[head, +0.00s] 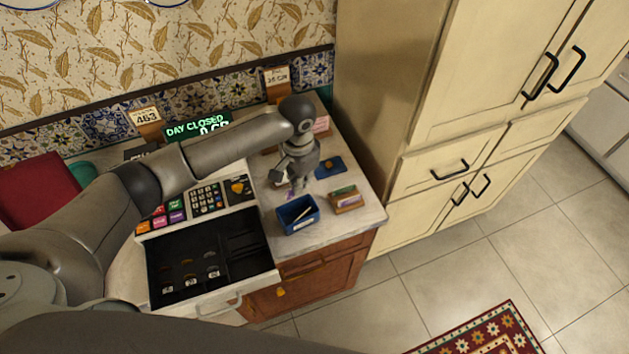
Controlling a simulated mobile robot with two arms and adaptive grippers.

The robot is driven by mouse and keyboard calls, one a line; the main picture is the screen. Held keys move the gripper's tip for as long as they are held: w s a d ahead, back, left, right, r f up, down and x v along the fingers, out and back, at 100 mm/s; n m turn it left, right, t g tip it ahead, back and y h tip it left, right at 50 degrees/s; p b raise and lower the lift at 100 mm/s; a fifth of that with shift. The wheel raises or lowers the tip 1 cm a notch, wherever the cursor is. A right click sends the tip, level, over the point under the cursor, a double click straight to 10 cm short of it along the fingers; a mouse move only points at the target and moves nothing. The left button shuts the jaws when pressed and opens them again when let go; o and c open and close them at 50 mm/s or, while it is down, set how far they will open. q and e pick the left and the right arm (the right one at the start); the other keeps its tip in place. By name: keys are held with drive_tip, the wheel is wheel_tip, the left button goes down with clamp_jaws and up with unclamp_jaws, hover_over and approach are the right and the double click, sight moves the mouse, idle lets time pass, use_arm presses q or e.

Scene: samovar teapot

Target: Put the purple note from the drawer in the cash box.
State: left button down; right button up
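The cash register's drawer (245,265) is pulled out, its black tray holding a few coins in the front compartments. I see no purple note lying in it. A small open blue box (298,228), which may be the cash box, stands on the counter to the right of the drawer, with a pale strip across its opening. My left gripper (296,184) points down just behind the blue box. A small purple patch (290,195), possibly the note, shows at its fingertips. I cannot tell whether the fingers are closed on it. My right gripper is out of view.
The register's keypad (207,198) and coloured keys stand behind the drawer, under a green "DAY CLOSED" display (197,126). A small wooden box (346,200) and a dark blue pad (330,167) lie right of the gripper. A tall cream cabinet (400,110) bounds the counter at the right.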

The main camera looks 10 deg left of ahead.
use_arm(q)
drive_tip(key=f+b, duration=0.3)
drive_tip(key=f, duration=0.2)
drive_tip(key=f+b, duration=0.2)
drive_tip(key=f, duration=0.1)
drive_tip(key=shift+s+a+b, duration=0.2)
drive_tip(key=shift+a+b, duration=0.05)
drive_tip(key=shift+b, duration=0.05)
drive_tip(key=shift+f, duration=0.45)
drive_tip(key=shift+w+f, duration=0.1)
drive_tip(key=shift+f, duration=0.05)
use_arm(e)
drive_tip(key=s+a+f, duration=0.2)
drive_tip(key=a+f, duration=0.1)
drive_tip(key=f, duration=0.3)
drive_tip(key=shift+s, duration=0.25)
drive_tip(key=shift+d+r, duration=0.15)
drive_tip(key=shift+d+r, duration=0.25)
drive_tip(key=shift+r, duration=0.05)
